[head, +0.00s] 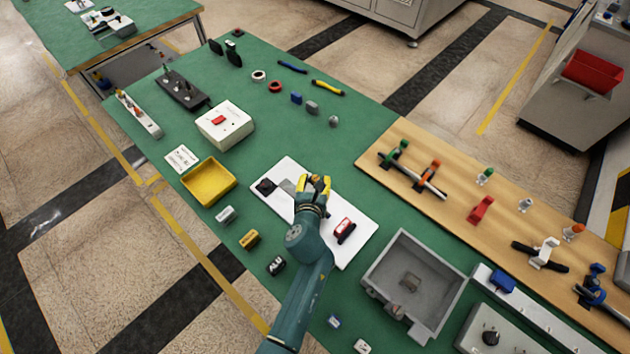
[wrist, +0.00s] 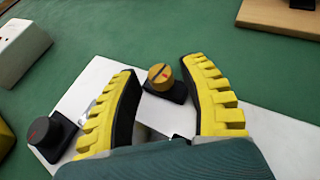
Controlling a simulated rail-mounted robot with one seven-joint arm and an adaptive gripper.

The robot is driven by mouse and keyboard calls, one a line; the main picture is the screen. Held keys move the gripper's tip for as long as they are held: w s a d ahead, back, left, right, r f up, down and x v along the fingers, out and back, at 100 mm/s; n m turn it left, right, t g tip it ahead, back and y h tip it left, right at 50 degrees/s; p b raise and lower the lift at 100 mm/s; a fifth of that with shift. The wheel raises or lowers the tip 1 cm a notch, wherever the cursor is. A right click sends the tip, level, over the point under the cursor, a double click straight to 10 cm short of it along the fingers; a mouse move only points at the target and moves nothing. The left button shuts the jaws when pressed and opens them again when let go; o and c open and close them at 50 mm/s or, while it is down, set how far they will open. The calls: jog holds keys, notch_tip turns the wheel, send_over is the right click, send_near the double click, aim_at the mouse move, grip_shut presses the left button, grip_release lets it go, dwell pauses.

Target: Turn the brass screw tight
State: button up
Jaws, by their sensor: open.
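The brass screw (wrist: 160,76) shows in the wrist view as a round gold head with a dark slot and a reddish mark, on a black block (wrist: 172,93) at the edge of the white board (wrist: 270,125). My gripper (wrist: 158,66) is open. Its two yellow ribbed fingers stand left and right of the screw in the picture, with a gap on each side. In the head view my gripper (head: 315,183) is over the middle of the white board (head: 358,240), and it hides the screw. I cannot tell its height above the screw.
A black knob (head: 265,186) sits at the board's left end and a red part (head: 344,230) at its right. A yellow tray (head: 208,182), a white box (head: 225,124) and a grey bin (head: 452,272) stand around on the green table. Green surface beyond the board is mostly clear.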

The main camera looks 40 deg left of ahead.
jog(key=shift+s, duration=0.1)
grip_shut()
jog(key=shift+r+m+p, duration=0.1)
jog(key=shift+m+p, duration=0.2)
jog(key=shift+p, duration=0.6)
